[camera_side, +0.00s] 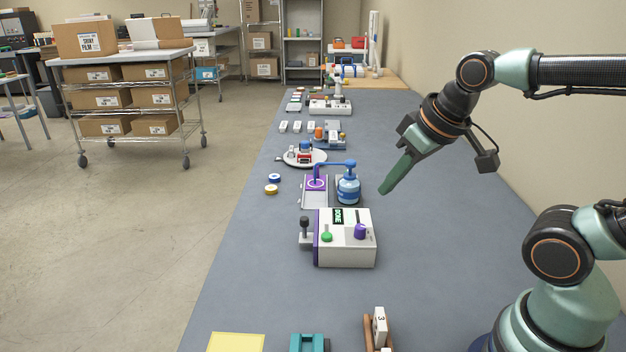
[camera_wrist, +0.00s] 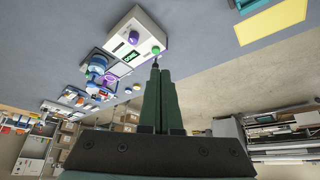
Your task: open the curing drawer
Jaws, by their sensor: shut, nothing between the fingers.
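A white box with a purple left face (camera_side: 345,240) stands on the bench. It has a green button, a purple knob, a dark "DONE" display and a black upright knob on a small grey bracket (camera_side: 305,238) at its left. I cannot tell for sure which part is the curing drawer. The box also shows in the wrist view (camera_wrist: 137,30). My gripper (camera_side: 384,190) is shut and empty, raised above the bench beyond the box and to its upper right in the side view. In the wrist view its fingertips (camera_wrist: 155,68) are together and overlap the black knob's area.
Behind the box are a blue pump bottle (camera_side: 348,188) and a purple-and-white tray (camera_side: 315,192). A round turntable (camera_side: 303,160) stands farther back. A yellow sheet (camera_side: 236,342) and a teal block (camera_side: 308,343) lie at the front. The bench right of the box is clear.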

